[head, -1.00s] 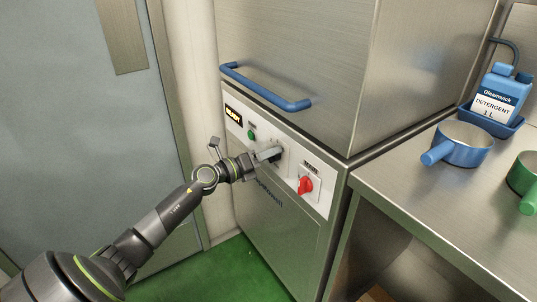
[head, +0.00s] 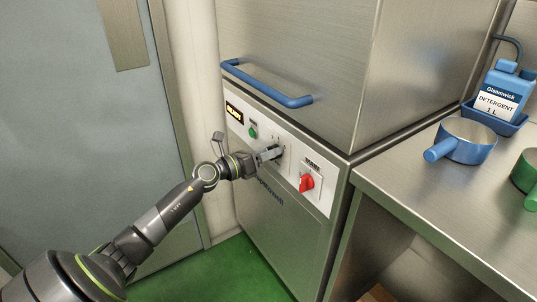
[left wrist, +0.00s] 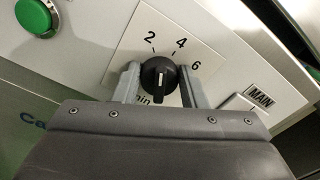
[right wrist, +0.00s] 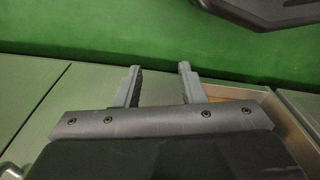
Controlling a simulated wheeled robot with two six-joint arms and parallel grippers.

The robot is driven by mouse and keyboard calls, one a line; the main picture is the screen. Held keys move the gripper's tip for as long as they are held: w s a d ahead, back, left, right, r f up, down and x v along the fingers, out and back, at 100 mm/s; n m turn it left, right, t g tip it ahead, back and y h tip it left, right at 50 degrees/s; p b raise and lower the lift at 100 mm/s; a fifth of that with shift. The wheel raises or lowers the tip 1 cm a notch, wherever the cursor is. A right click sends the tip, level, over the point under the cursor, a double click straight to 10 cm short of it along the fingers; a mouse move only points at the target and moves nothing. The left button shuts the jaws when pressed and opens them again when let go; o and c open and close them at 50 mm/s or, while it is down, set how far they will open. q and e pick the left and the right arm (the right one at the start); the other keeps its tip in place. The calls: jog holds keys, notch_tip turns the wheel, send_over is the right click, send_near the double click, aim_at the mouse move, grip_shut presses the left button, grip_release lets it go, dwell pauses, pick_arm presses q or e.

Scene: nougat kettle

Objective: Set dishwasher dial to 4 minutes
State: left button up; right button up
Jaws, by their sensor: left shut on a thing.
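The dial is a round black knob (left wrist: 158,72) with a white mark, on a white plate printed 2, 4, 6 and "min". In the left wrist view the mark runs roughly up and down the picture; I cannot tell for certain which number it points to. My left gripper (head: 275,153) is at the dishwasher's (head: 270,215) control panel, with one finger on each side of the knob, shut on it. In the head view the fingers mostly hide the knob. My right gripper (right wrist: 159,80) is open and empty, above the green floor and a metal surface.
A blue handle bar (head: 268,87) juts out above. A steel counter (head: 440,210) with pans stands at the right.

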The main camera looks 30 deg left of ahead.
pick_arm(q)
jog(key=shift+m, duration=0.9)
jog(key=shift+d+m+b, duration=0.1)
jog(key=shift+m+b, duration=0.75)
jog(key=shift+m, duration=0.75)
pick_arm(e)
jog(key=shift+w+a+r+t, duration=0.2)
jog(key=shift+w+r, duration=0.1)
jog(key=shift+r, duration=0.25)
jog(key=shift+w+a+r+t, duration=0.1)
jog(key=shift+w+r+t, duration=0.15)
jog(key=shift+r, duration=0.3)
pick_arm(q)
jog(key=shift+m, duration=0.3)
pick_arm(e)
jog(key=shift+w+r, duration=0.1)
jog(key=shift+w, duration=0.05)
pick_arm(q)
jog(key=o, duration=1)
pick_arm(e)
jog(key=shift+s, duration=0.2)
